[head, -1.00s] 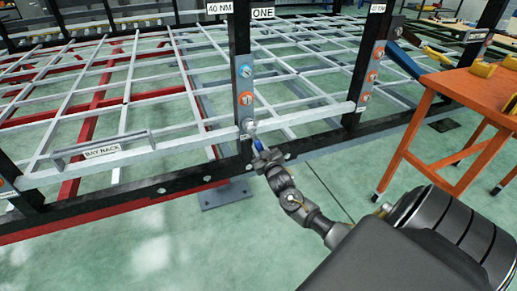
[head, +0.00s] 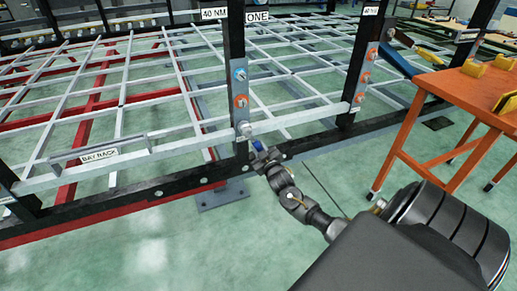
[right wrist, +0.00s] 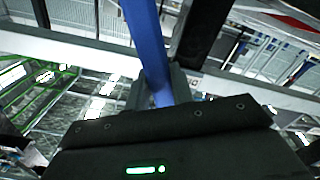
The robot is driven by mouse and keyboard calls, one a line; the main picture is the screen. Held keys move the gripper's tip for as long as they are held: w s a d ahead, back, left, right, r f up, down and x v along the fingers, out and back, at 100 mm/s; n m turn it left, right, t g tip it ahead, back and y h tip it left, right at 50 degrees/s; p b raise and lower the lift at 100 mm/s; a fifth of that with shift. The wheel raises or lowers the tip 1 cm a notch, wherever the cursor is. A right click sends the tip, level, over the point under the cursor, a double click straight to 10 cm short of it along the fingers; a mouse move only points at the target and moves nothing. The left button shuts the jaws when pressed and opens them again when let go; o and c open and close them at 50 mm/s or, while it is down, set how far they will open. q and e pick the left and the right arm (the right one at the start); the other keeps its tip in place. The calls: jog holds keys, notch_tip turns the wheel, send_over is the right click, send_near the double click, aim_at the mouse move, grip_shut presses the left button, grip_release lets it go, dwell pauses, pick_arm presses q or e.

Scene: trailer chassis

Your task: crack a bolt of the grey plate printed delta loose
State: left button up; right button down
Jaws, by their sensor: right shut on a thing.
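A grey plate (head: 240,88) is fixed to the near black post, with a blue-ringed bolt (head: 239,73) at its top, an orange-ringed bolt (head: 240,101) below and a silver fitting (head: 244,129) at its foot. A second grey plate (head: 366,80) with orange-ringed bolts is on the post to the right. I cannot read delta on either. My right gripper (head: 264,157) is just below and right of the near plate's foot, shut on a blue-handled tool (right wrist: 150,45). The blue handle (head: 257,145) shows briefly above the jaws; whether its head touches a bolt is unclear. My left gripper is out of view.
White frame rails (head: 110,165) with a bay rack sign (head: 99,156) run left of the post. An orange table (head: 465,95) with yellow items stands at the right. A dark lower beam (head: 315,142) passes beside the gripper. The green floor in front is open.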

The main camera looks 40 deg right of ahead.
jog(key=shift+r, duration=0.15)
jog(key=shift+s+d+r+n+p, duration=0.1)
jog(key=shift+d+r+n+p, duration=0.2)
jog(key=shift+n+p, duration=0.15)
jog(key=shift+s+d+n+p, duration=0.15)
jog(key=shift+d+n+p, duration=0.2)
jog(key=shift+n+p, duration=0.1)
jog(key=shift+r, duration=0.15)
jog(key=shift+d+r+n+p, duration=0.2)
jog(key=shift+d+n+p, duration=0.05)
jog(key=shift+n+p, duration=0.15)
jog(key=shift+s+d+r+n+p, duration=0.15)
jog(key=shift+d+r+n+p, duration=0.15)
jog(key=shift+n+p, duration=0.15)
jog(key=shift+f, duration=0.1)
jog(key=shift+a+f+m, duration=0.15)
jog(key=shift+m, duration=0.1)
